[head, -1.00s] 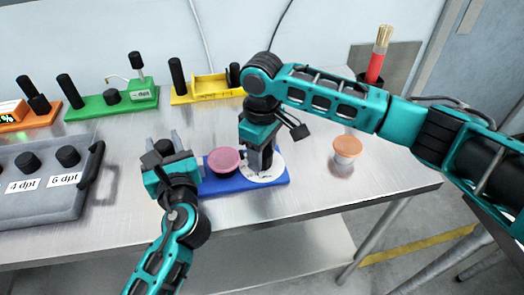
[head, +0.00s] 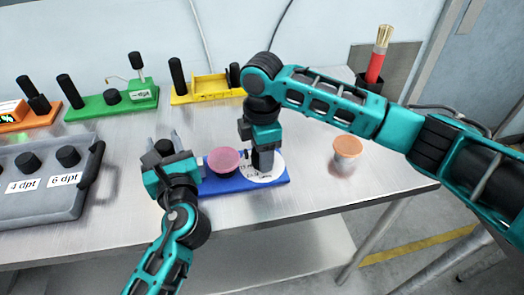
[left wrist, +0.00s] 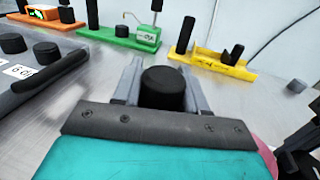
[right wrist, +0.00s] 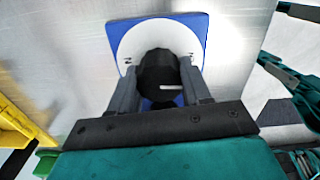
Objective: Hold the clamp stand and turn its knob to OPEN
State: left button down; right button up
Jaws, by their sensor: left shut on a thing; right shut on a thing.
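The clamp stand has a blue base (head: 220,186), a pink round pad (head: 224,159) in its middle and a white dial (head: 270,172) at its right end. My left gripper (head: 167,140) is shut on the black upright post (left wrist: 163,88) at the stand's left end. My right gripper (head: 262,156) points down over the dial and is shut on the black knob (right wrist: 158,72). A white line on the knob shows in the right wrist view. The dial's lettering is partly hidden and too small to read.
An orange-topped jar (head: 347,150) stands right of the stand. A grey case (head: 45,205) with black knobs lies left. Orange, green (head: 90,112) and yellow (head: 205,97) stands line the back. A black cup (head: 375,82) holds a red brush. The table's front edge is close.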

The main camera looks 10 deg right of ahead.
jog(key=shift+n, duration=0.6)
jog(key=o, duration=0.8)
notch_tip(320, 180, up, 12)
jog(key=shift+r, duration=0.1)
dwell(0.3)
pick_arm(q)
jog(key=c, duration=0.6)
grip_release()
